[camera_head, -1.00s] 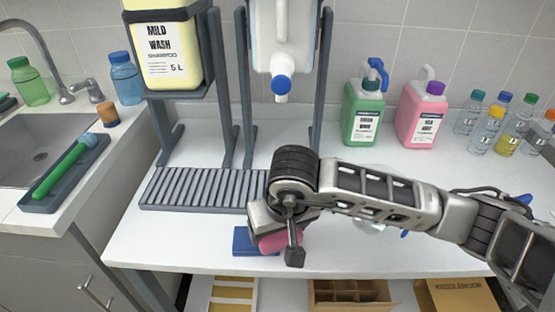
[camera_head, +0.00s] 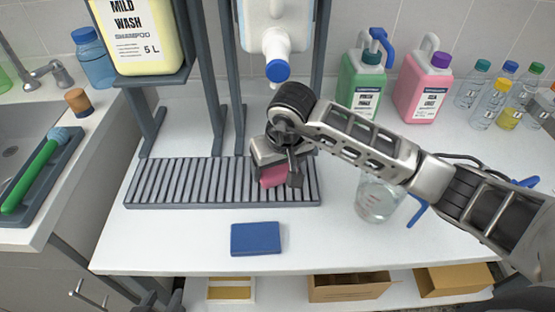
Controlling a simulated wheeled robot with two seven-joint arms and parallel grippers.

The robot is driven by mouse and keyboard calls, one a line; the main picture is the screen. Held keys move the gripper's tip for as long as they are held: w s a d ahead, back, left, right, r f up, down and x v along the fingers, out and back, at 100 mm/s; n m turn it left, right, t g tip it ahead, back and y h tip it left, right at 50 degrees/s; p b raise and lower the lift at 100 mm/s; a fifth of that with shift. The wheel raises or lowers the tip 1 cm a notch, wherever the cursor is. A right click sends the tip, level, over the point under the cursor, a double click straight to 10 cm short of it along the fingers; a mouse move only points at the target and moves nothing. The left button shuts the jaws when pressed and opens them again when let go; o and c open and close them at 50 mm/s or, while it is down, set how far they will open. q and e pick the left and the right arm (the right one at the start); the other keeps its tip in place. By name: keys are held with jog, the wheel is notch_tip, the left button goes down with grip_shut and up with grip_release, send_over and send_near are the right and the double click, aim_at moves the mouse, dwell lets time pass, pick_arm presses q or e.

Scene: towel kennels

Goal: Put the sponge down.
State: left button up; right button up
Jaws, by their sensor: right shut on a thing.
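My right gripper (camera_head: 277,172) comes in from the right and is shut on a pink sponge (camera_head: 272,177). The sponge is partly hidden by the fingers. Gripper and sponge are over the right part of the grey slatted rack (camera_head: 175,183); I cannot tell whether the sponge touches the slats. A flat blue block (camera_head: 255,239) lies on the white counter in front of the rack, apart from the gripper.
A jug with a blue cap (camera_head: 277,71) hangs above the rack, close behind my gripper. A clear measuring cup (camera_head: 378,199) stands right of the rack, under my arm. Green (camera_head: 360,85) and pink (camera_head: 423,88) bottles stand behind. The counter's front (camera_head: 180,240) is clear beside the block.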

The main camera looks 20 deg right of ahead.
jog(key=shift+s+r, duration=0.1)
jog(key=shift+r, duration=0.05)
jog(key=shift+f, duration=0.25)
pick_arm(q)
jog(key=shift+s+f, duration=0.1)
jog(key=shift+s, duration=0.1)
pick_arm(e)
jog(key=o, duration=1)
jog(key=shift+r, duration=0.1)
jog(key=shift+r, duration=0.6)
jog(key=s+b, duration=0.1)
jog(key=s, duration=0.3)
jog(key=s+d, duration=0.1)
jog(key=s, duration=0.3)
jog(key=s+b, duration=0.1)
jog(key=s, duration=0.3)
jog(key=shift+d+b, duration=0.2)
jog(key=shift+b, duration=0.15)
pick_arm(q)
jog(key=shift+w+d+f, duration=0.15)
jog(key=shift+d+f, duration=0.05)
jog(key=shift+f, duration=0.1)
pick_arm(e)
jog(key=shift+s+r, duration=0.1)
